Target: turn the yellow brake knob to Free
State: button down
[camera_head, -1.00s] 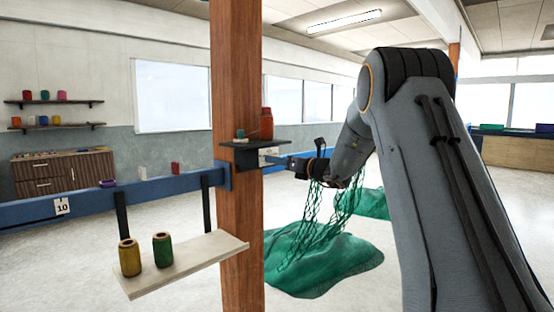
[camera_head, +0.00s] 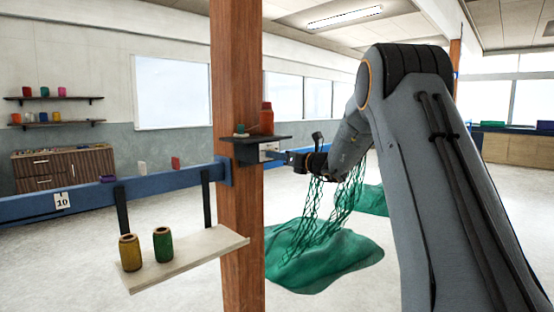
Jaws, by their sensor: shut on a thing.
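My gripper (camera_head: 280,153) reaches in from the right to a small white box (camera_head: 266,149) under the dark shelf (camera_head: 272,139) on the wooden post. Its fingers point left and are shut at the box's right side, on what appears to be the yellow brake knob. The knob itself is hidden or too small to make out, and no Free marking can be read.
A pale shelf (camera_head: 205,258) with a yellow spool (camera_head: 130,254) and a green spool (camera_head: 162,245) hangs from the blue rail (camera_head: 90,198) left of the wooden post (camera_head: 238,80). Green netting (camera_head: 325,262) hangs and lies on the floor below my wrist.

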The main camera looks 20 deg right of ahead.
jog(key=n+y+b, duration=0.1)
jog(key=n+b, duration=2.2)
jog(key=b, duration=1.6)
jog(key=shift+w+d+n, duration=0.1)
jog(key=shift+n, duration=0.2)
jog(key=shift+n+b, duration=0.3)
jog(key=shift+b, duration=0.15)
jog(key=c, duration=1.5)
grip_release()
jog(key=shift+c, duration=0.2)
